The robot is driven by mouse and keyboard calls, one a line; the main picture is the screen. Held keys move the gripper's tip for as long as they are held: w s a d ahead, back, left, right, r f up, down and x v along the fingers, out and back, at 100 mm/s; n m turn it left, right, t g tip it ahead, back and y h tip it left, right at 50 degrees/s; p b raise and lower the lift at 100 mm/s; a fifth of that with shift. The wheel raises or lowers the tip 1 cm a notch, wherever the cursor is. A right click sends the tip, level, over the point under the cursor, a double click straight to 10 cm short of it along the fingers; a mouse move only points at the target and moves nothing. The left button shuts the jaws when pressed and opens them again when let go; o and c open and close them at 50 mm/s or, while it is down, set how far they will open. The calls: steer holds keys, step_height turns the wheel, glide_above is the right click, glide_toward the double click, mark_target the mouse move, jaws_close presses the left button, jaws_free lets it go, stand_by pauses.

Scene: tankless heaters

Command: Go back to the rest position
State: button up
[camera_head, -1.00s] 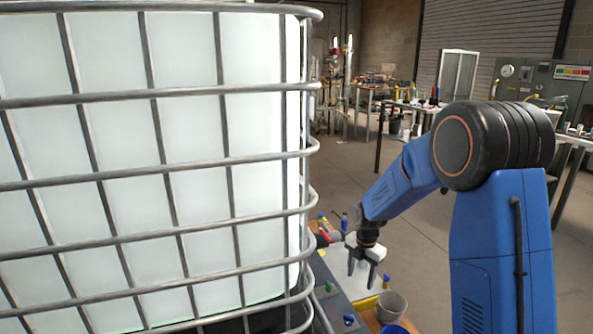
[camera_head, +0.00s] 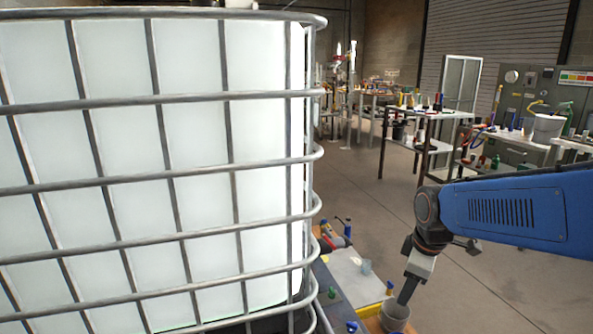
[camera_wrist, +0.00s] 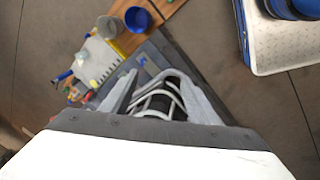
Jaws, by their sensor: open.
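My gripper (camera_head: 407,294) points down at the lower middle right of the head view, at the end of my blue arm. Its fingers overlap the grey cup (camera_head: 396,318) in that picture. In the wrist view my gripper (camera_wrist: 150,66) has its two fingers spread apart, with nothing held between them. Metal bars and a dark part show behind the fingers. The grey cup (camera_wrist: 108,27) appears beyond them, apart from the fingers, beside a blue cup (camera_wrist: 138,18).
A large white caged tank (camera_head: 190,160) fills the left of the head view. A low bench with a pale sheet (camera_head: 352,275) and small tools lies beside it. Tables (camera_head: 425,112) stand behind. Bare floor (camera_head: 365,185) lies between. A white-topped surface (camera_wrist: 285,45) is at the wrist view's upper right.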

steer(key=s+d+r+m+t, duration=0.1)
steer(key=s+r+m, duration=0.1)
steer(key=s+m, duration=0.9)
steer(key=s, duration=0.7)
steer(key=shift+s+d+m+t, duration=0.15)
steer(key=shift+d+m+t, duration=0.15)
steer(key=shift+d+t, duration=0.1)
steer(key=shift+a, duration=0.1)
